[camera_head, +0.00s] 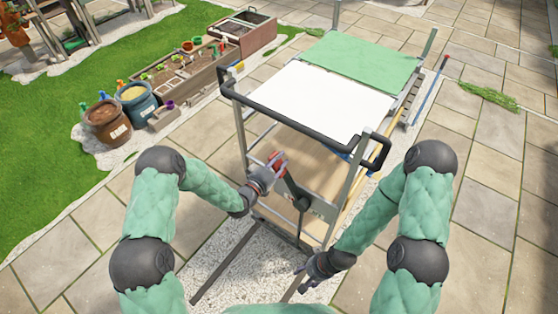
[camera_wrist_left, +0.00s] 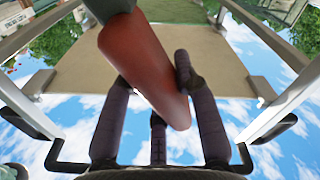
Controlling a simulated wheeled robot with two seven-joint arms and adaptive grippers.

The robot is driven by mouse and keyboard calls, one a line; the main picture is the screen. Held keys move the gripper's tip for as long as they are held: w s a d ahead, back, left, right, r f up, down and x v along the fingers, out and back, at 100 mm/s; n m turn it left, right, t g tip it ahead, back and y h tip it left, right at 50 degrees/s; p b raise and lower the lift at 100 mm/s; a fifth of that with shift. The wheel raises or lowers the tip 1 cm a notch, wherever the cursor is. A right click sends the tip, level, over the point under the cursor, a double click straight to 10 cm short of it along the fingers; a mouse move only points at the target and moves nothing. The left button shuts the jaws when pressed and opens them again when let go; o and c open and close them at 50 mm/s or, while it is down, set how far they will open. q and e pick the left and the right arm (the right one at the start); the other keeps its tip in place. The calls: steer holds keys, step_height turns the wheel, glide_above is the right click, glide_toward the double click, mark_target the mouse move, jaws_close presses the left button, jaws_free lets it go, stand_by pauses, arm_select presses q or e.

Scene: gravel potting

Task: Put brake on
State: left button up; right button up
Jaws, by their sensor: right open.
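The brake lever is a dark bar (camera_head: 293,188) with a red handle (camera_head: 279,157), on the near end of a wheeled cart. My left gripper (camera_head: 268,172) is at the red handle. In the left wrist view the handle (camera_wrist_left: 148,65) lies between my left gripper's dark fingers (camera_wrist_left: 155,90). One fingertip looks to touch its right edge and another passes behind its left edge; whether they are closed firmly is unclear. My right gripper (camera_head: 308,272) is open and low at the cart's near right corner, apart from the handle.
The cart has a black push bar (camera_head: 300,127), a white top panel (camera_head: 305,100) and a green panel (camera_head: 362,58). Pale gravel (camera_head: 245,265) lies below. Pots (camera_head: 107,122) and planter boxes (camera_head: 180,80) stand at the left. Paving at the right is mostly clear.

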arm_select(q)
jaws_close()
steer(key=shift+s+d+r, duration=0.25)
steer(key=shift+d, duration=0.1)
steer(key=s+d+m+b, duration=0.3)
steer(key=s+d+m, duration=0.3)
steer(key=d, duration=0.3)
steer(key=s+d+f+m+b, duration=0.1)
steer(key=s+d+m+b, duration=0.3)
steer(key=d, duration=0.5)
steer(key=shift+s+d+m, duration=0.15)
steer(key=shift+s+m, duration=0.95)
steer(key=shift+s, duration=0.6)
steer(key=shift+f, duration=0.15)
steer(key=o, duration=1.1)
jaws_free()
steer(key=shift+d, duration=0.15)
